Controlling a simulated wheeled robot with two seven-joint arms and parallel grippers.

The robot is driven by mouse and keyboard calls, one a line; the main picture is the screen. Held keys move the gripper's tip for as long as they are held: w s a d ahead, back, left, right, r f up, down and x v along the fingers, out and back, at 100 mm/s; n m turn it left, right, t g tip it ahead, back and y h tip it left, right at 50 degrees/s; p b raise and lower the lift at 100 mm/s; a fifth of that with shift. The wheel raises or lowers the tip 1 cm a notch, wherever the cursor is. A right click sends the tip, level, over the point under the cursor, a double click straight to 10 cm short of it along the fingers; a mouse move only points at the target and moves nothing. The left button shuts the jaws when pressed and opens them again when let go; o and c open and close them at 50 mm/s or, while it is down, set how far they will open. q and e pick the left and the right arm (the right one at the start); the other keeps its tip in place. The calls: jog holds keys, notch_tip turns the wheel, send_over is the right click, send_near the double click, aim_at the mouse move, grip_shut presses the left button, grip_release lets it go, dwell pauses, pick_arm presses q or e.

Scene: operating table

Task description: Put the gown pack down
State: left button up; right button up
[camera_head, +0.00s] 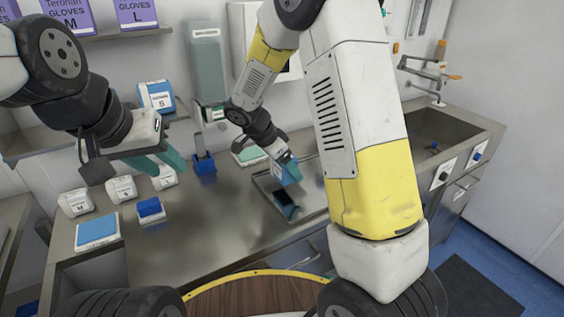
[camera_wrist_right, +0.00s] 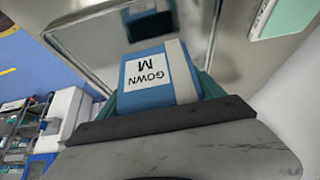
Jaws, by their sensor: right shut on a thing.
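The gown pack is a blue block with a pale band and a white label reading GOWN M, which appears upside down in the right wrist view (camera_wrist_right: 155,78). My right gripper (camera_wrist_right: 160,95) is shut on it, with a teal finger on each side. In the head view the gown pack (camera_head: 287,173) hangs below my right gripper (camera_head: 284,160), over the steel tray (camera_head: 262,183). The tray rim also shows behind the pack in the wrist view (camera_wrist_right: 75,50). Whether the pack touches the tray is unclear. My left gripper (camera_head: 158,160) is open and empty above the counter's left part.
A blue holder (camera_head: 204,163) stands at the back. The sink (camera_head: 435,135) is at the right. The middle counter is clear.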

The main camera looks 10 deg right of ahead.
jog(key=shift+w+d+f, duration=0.1)
jog(key=shift+w+d, duration=0.05)
jog(key=shift+w, duration=0.4)
jog(key=shift+w+d, duration=0.15)
jog(key=shift+w, duration=0.35)
jog(key=shift+w+f, duration=0.1)
jog(key=shift+f, duration=1.65)
jog(key=shift+f, duration=0.1)
jog(key=o, duration=1.5)
